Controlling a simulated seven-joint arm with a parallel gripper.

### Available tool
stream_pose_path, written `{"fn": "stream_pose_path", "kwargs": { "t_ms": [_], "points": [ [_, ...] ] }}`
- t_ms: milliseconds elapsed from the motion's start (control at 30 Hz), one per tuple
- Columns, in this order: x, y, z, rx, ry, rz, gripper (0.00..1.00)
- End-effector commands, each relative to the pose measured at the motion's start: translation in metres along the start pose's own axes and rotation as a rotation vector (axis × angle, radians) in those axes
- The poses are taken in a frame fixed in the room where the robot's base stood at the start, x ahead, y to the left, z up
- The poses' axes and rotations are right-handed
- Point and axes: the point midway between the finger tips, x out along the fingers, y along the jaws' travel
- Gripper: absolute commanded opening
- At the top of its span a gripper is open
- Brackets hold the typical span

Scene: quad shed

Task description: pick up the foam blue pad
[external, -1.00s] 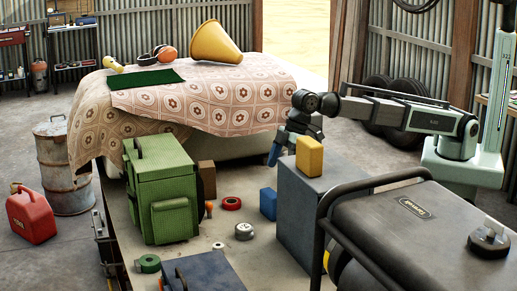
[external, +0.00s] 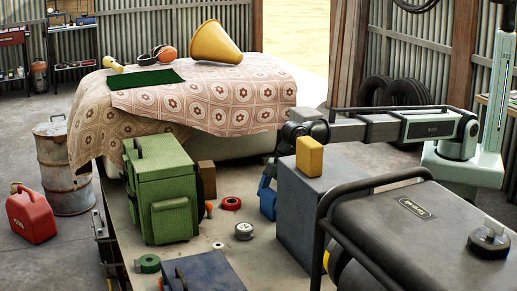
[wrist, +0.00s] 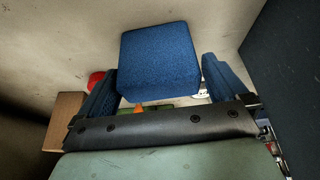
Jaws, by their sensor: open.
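The foam blue pad (external: 268,206) stands on the floor against the grey box, left of it in the external view. In the wrist view the pad (wrist: 160,62) is a rounded blue block between my two blue fingers. My gripper (external: 266,184) is low, just above or around the pad's top; the external view does not show which clearly. In the wrist view my gripper (wrist: 158,78) is open, with a finger on each side of the pad and visible gaps. My arm and the yellow block partly cover the wrist in the external view.
The grey box (external: 306,222) stands close on the right, with a yellow block (external: 309,155) on top. A red ring (external: 231,203), a round silver item (external: 244,231) and a green case (external: 160,190) are to the left. A cloth-covered bed (external: 210,105) is behind.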

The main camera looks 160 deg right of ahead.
Motion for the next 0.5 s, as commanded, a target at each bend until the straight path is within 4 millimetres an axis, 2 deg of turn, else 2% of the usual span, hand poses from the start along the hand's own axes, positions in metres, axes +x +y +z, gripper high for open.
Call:
{"fn": "stream_pose_path", "kwargs": {
  "t_ms": [100, 200, 467, 500],
  "points": [
    [0.018, 0.001, 0.001, 0.0, -0.002, 0.0, 1.0],
    [0.027, 0.001, 0.001, 0.0, 0.0, 0.0, 1.0],
    [0.029, 0.001, 0.001, 0.0, 0.001, 0.0, 1.0],
    [0.029, 0.001, 0.001, 0.0, 0.001, 0.0, 0.96]
  ]
}}
